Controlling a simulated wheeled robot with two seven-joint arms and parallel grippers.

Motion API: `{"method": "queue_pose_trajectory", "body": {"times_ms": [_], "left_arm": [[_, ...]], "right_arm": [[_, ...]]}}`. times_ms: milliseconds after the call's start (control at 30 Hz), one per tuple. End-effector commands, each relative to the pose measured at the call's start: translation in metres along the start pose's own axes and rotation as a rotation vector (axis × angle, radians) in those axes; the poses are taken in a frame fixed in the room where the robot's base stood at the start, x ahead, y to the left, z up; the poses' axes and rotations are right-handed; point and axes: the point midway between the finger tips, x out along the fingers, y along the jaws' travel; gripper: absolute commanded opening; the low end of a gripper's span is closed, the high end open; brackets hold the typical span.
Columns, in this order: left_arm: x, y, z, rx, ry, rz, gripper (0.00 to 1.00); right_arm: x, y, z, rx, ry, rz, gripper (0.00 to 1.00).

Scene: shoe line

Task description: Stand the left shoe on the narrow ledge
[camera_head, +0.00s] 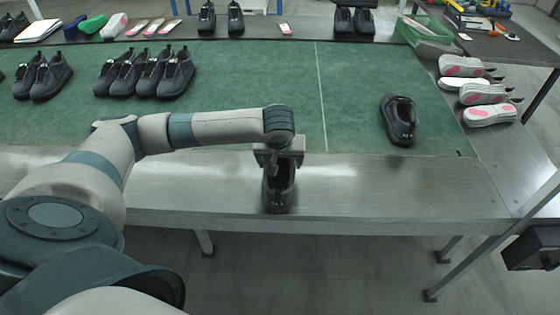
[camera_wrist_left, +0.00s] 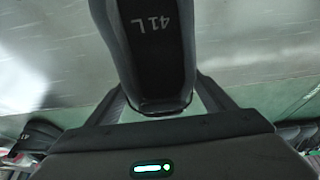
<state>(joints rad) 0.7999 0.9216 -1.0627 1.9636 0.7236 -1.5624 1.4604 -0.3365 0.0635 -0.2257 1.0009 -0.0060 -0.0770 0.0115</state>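The left shoe (camera_head: 277,200), dark, is at the bare metal strip (camera_head: 370,185) along the table's front, which looks like the narrow ledge. My left gripper (camera_head: 279,160) is above it, its arm coming in from the left. In the left wrist view the insole of the shoe (camera_wrist_left: 158,60) reads "41 L", and the gripper's fingers (camera_wrist_left: 162,97) close in on both sides of its heel end. The shoe looks upright; I cannot tell whether its sole touches the metal. My right gripper is not in view.
A single dark shoe (camera_head: 399,122) stands on the green mat (camera_head: 355,85) to the right. Several dark shoes (camera_head: 145,74) stand at the mat's left. Light shoe parts with pink patches (camera_head: 487,95) lie at the right. The metal strip is clear on both sides of the held shoe.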

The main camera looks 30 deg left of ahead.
Motion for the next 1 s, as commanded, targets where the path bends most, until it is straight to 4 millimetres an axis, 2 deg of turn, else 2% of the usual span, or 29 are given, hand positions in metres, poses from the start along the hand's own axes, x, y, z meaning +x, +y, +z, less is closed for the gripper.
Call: {"method": "queue_pose_trajectory", "body": {"times_ms": [33,67,433,567,767,1000], "left_arm": [[0.0,0.0,0.0,0.0,0.0,0.0,0.88],[0.0,0.0,0.0,0.0,0.0,0.0,0.93],[-0.001,0.0,-0.001,0.0,0.001,0.0,0.93],[-0.008,0.001,-0.001,0.001,0.0,0.001,0.93],[-0.033,0.001,-0.001,0.001,0.002,0.002,0.93],[-0.076,0.001,-0.001,0.001,0.001,0.004,0.93]], "right_arm": [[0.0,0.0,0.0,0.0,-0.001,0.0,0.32],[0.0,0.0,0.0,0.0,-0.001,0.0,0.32],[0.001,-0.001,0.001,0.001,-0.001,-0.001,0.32],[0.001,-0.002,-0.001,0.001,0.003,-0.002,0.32],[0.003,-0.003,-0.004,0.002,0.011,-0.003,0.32],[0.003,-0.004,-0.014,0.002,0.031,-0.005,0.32]]}}
